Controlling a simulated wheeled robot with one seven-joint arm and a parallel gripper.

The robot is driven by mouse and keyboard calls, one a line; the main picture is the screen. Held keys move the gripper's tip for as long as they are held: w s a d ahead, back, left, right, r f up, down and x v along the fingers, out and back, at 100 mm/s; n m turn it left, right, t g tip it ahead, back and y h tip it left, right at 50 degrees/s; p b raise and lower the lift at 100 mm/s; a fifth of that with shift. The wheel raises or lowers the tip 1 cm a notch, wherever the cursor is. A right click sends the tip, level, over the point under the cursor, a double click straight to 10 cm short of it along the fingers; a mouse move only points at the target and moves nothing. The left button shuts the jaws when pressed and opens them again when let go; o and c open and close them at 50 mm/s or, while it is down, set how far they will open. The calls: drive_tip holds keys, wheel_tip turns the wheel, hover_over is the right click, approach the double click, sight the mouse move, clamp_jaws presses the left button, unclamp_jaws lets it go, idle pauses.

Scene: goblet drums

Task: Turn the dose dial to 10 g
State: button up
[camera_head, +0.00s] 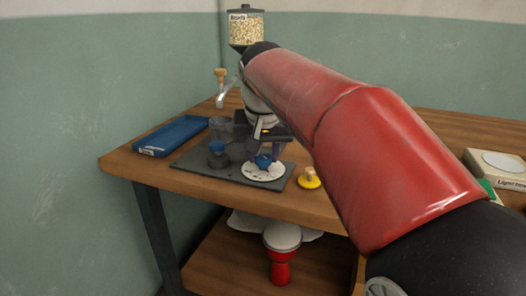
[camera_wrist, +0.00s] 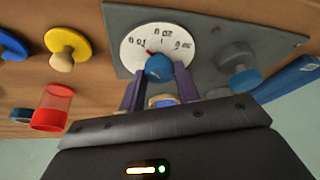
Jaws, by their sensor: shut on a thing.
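The dose dial is a white disc (camera_head: 263,173) on a grey plate, and it shows upside down in the wrist view (camera_wrist: 133,55). Its blue knob (camera_head: 263,161) is at the centre, also in the wrist view (camera_wrist: 159,68). Small black labels line the disc's far edge; they look like 10 g at left, 20 g in the middle and 30 g at right. A red mark beside the knob points up-left, near the 10 g label. My gripper (camera_wrist: 160,84) is shut on the knob, with one purple finger on each side.
The grey plate (camera_wrist: 120,20) also bears a dark, blue-topped piece (camera_head: 218,155). A blue tray (camera_head: 172,136) lies to its left. A yellow disc with a wooden knob (camera_head: 309,180) sits right of the dial. A bean hopper (camera_head: 246,28) stands behind. A red drum (camera_head: 281,265) is below.

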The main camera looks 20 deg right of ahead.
idle(0.4)
drive_tip(key=o, duration=1)
drive_tip(key=shift+c, duration=0.2)
drive_tip(key=p+v, duration=0.1)
drive_tip(key=v, duration=0.6)
drive_tip(key=shift+r, duration=0.4)
drive_tip(key=shift+s, duration=0.2)
